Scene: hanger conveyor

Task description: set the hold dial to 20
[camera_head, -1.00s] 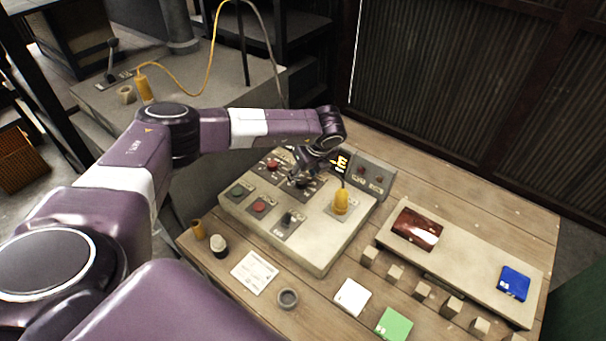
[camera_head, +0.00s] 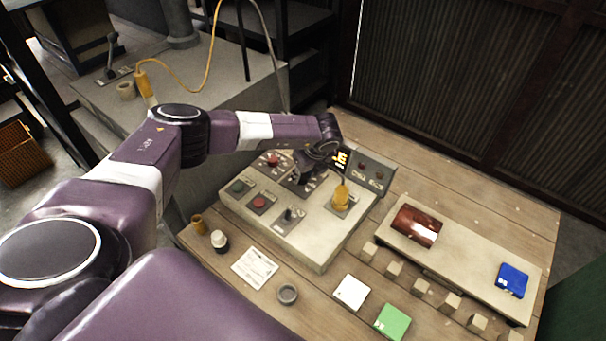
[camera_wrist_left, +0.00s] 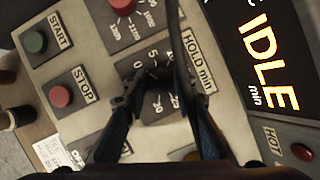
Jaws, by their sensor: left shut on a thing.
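The hold dial (camera_wrist_left: 158,84) is a dark knob on a black scale plate on the beige control panel (camera_head: 318,246). The label "HOLD min" shows beside it in the left wrist view, and scale numbers such as 5, 25 and 30 are partly visible. My left gripper (camera_head: 304,179) points down over the panel, and in the left wrist view its fingers (camera_wrist_left: 157,92) stand on both sides of the knob, shut on it. The fingers hide part of the scale, and I cannot read the pointer's setting. My right gripper is not in view.
A display reading "IDLE" (camera_wrist_left: 268,58) stands behind the dial. Nearby are the green START button (camera_wrist_left: 35,41), red STOP button (camera_wrist_left: 61,96), another red knob (camera_wrist_left: 122,4) and a yellow plug (camera_head: 341,198) with a cable. Blocks and cards lie on the wooden table (camera_head: 490,200).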

